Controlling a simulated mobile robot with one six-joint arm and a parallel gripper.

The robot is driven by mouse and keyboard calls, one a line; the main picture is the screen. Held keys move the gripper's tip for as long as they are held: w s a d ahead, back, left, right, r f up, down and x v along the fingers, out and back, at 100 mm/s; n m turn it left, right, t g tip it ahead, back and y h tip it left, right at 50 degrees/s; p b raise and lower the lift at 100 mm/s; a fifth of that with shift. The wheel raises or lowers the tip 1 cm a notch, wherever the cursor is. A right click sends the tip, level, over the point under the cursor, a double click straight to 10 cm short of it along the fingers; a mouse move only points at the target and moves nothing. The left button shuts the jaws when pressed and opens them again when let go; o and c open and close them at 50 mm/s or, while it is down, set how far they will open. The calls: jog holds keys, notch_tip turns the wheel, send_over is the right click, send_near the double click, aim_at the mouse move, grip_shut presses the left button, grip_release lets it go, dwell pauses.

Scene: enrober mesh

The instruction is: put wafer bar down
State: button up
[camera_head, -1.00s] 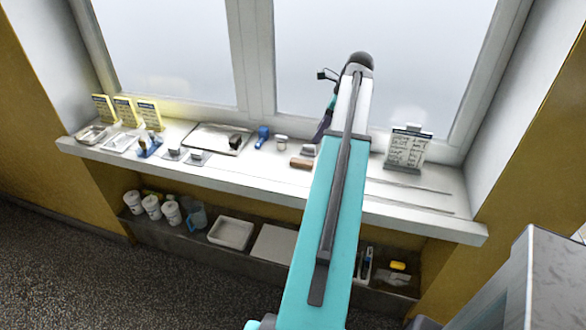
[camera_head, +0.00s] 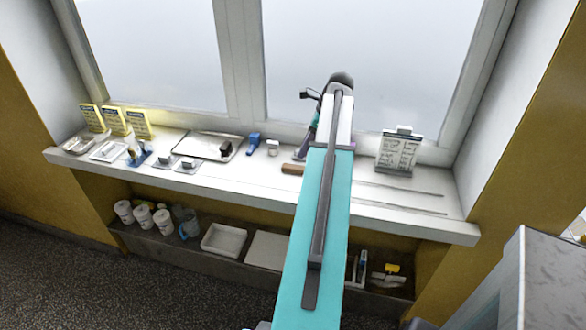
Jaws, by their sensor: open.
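My gripper (camera_head: 301,152) hangs from my arm over the white sill, a little right of the middle, dark and small in this view. It is open, with its fingertips low at the sill surface. A brown bar-shaped piece (camera_head: 292,169) lies flat on the sill just in front of the gripper, its right end hidden by my arm. Whether it is the wafer bar or a handle, I cannot tell. I cannot make out any piece between the jaws. The white sill (camera_head: 232,180) runs across the window.
Left on the sill stand yellow cards (camera_head: 114,121), small trays (camera_head: 109,150), a large tray (camera_head: 188,143), a blue item (camera_head: 253,143) and a small jar (camera_head: 273,147). A lower shelf holds white tubs (camera_head: 143,217).

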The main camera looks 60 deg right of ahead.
aim_at(294, 167)
jog(key=shift+p+x, duration=0.3)
jog(key=shift+x, duration=1.85)
jog(key=shift+f, duration=0.1)
jog(key=shift+p+x, duration=0.9)
jog(key=shift+x, duration=1.65)
jog(key=shift+d, duration=0.1)
jog(key=shift+c, duration=0.2)
jog(key=c, duration=0.9)
